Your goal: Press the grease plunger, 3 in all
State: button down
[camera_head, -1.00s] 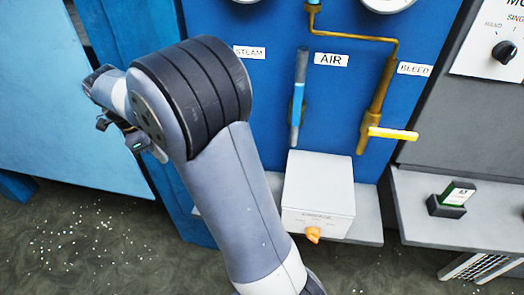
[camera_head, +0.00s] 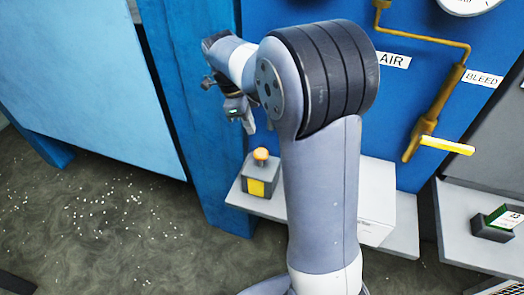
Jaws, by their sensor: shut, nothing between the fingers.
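A small grey block with a yellow front plate and a rounded orange knob on top stands on the grey ledge, and it looks like the grease plunger (camera_head: 261,156). The knob appears raised above the block. My gripper (camera_head: 249,126) hangs at the end of my arm, fingers down, above and slightly left of the knob in the picture. A gap shows between fingertips and knob. The gripper is shut and empty, seen small and partly from the side. My arm covers part of the ledge and the panel behind.
A white box (camera_head: 377,207) sits on the ledge, partly hidden behind my arm. A brass pipe with a yellow lever (camera_head: 446,145) is on the blue panel at right. A dark holder with a green-edged card (camera_head: 497,222) stands on the right shelf. The speckled floor at left is clear.

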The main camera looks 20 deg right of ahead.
aim_at(256, 151)
jog(key=shift+b+x, duration=2.9)
jog(key=shift+x, duration=0.55)
jog(key=shift+f, duration=0.1)
jog(key=b+x, duration=0.1)
jog(key=x, duration=0.1)
jog(key=a+b+x, duration=0.1)
jog(key=b+x, duration=0.1)
jog(key=shift+w+f, duration=0.1)
jog(key=shift+f, duration=0.25)
jog(key=shift+r, duration=0.3)
jog(key=shift+w+a+r+p, duration=0.2)
jog(key=shift+w+a+p, duration=0.25)
jog(key=shift+a, duration=0.25)
jog(key=shift+w+a+r+p, duration=0.2)
jog(key=shift+w+a+p, duration=0.1)
jog(key=shift+a+p, duration=0.3)
jog(key=v, duration=1.1)
